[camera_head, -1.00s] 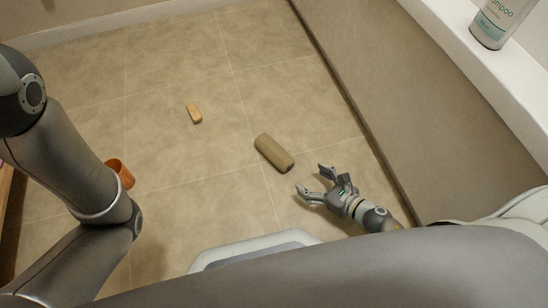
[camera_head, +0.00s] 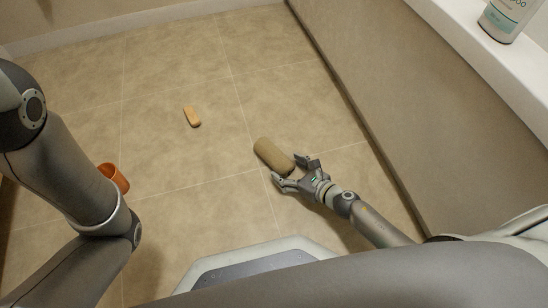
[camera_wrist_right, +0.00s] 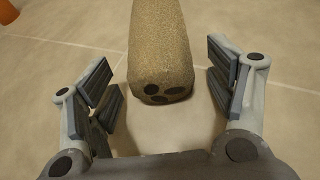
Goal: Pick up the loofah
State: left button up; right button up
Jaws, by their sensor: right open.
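The loofah (camera_head: 272,154) is a tan-brown cylinder lying on the tiled floor in the head view. My right gripper (camera_head: 286,168) is open at its near end, with a finger on each side of that end. In the right wrist view the loofah (camera_wrist_right: 160,50) runs away from me between the open fingers, its end with dark holes facing me. Gaps show between the loofah and both fingers. My left arm shows at the left of the head view, but its gripper is out of view.
A small orange-tan block (camera_head: 192,117) lies on the floor beyond the loofah. An orange cup (camera_head: 114,177) lies beside my left arm. A tub wall (camera_head: 385,110) rises on the right, with a shampoo bottle (camera_head: 507,18) on its ledge. The floor around the loofah is clear.

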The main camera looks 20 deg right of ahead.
jog(key=c, duration=0.9)
jog(key=shift+r, duration=0.2)
jog(key=shift+c, duration=0.2)
